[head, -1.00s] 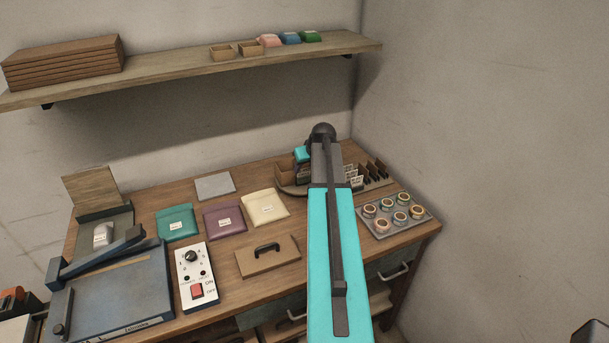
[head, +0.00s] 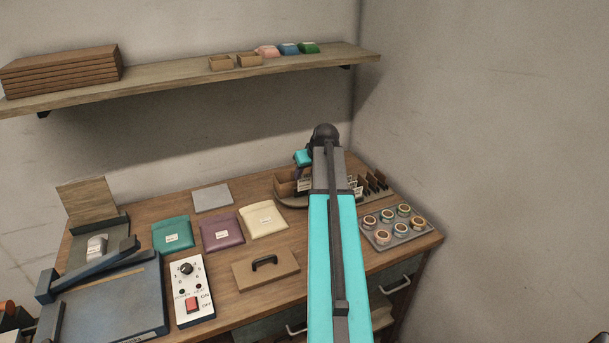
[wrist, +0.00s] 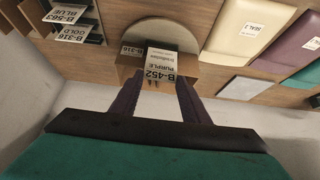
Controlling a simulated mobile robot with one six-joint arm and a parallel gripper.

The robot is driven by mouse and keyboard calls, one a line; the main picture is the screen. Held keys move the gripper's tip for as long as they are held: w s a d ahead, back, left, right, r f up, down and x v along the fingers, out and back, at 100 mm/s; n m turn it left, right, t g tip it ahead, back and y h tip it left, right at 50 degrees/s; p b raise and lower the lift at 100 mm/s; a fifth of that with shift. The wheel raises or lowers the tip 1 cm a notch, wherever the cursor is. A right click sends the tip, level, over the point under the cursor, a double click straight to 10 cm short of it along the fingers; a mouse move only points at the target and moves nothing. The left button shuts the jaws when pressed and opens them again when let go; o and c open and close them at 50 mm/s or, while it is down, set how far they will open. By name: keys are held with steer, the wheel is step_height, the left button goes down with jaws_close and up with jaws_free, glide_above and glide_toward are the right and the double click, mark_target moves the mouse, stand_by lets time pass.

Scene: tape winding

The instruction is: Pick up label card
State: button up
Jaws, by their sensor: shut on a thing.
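A white label card (wrist: 160,65) reading B-452 PURPLE is between the two dark fingers of my gripper (wrist: 158,84) in the wrist view. The gripper is shut on it. The card is in front of a small wooden bin (wrist: 129,69) on a round-ended base; I cannot tell whether it touches the bin.
A tray of tape rolls (head: 372,238) is at the desk's right edge. Teal (head: 172,236), purple (head: 222,231) and cream (head: 263,219) pouches lie left. A shelf (head: 190,82) hangs above.

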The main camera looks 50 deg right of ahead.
steer(key=s+a+r+b, duration=0.1)
steer(key=s+a+b, duration=0.3)
steer(key=s, duration=0.9)
steer(key=shift+a+r, duration=0.2)
steer(key=shift+a, duration=0.7)
steer(key=shift+w, duration=0.1)
